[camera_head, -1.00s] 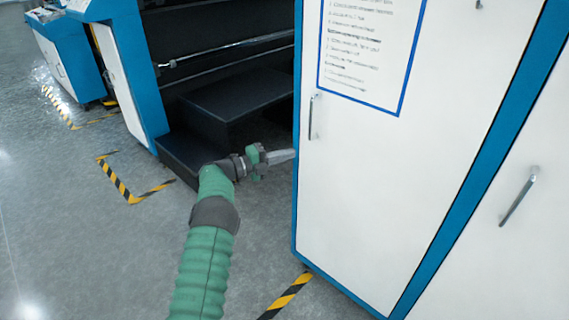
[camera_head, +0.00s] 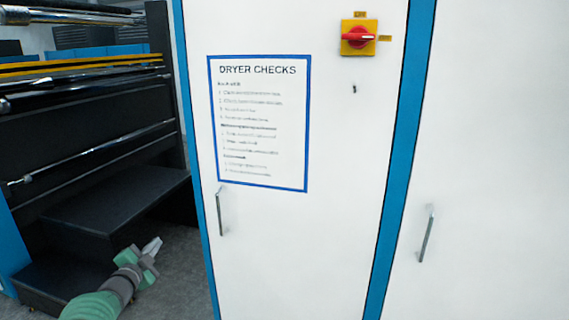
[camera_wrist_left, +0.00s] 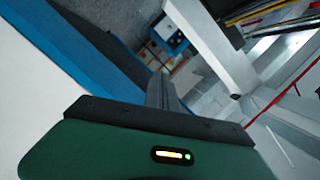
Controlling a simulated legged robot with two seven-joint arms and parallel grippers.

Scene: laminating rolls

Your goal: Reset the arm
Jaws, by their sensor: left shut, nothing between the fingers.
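My left gripper (camera_head: 152,246) shows at the lower left of the head view, at the end of my green sleeved arm. Its fingers are together and hold nothing. It is in front of the dark steps of the machine and to the left of the white cabinet door (camera_head: 285,250), apart from its handle. In the left wrist view the closed fingers (camera_wrist_left: 162,92) point away from the green gripper body, with a blue-edged panel to their left. My right gripper is not in view.
The door carries a "DRYER CHECKS" sheet (camera_head: 258,122), a red and yellow switch (camera_head: 358,37) and a metal handle (camera_head: 221,211). A second door with a handle (camera_head: 426,233) is at right. Dark steps (camera_head: 120,203) and rollers fill the left. Grey floor (camera_head: 180,280) lies between.

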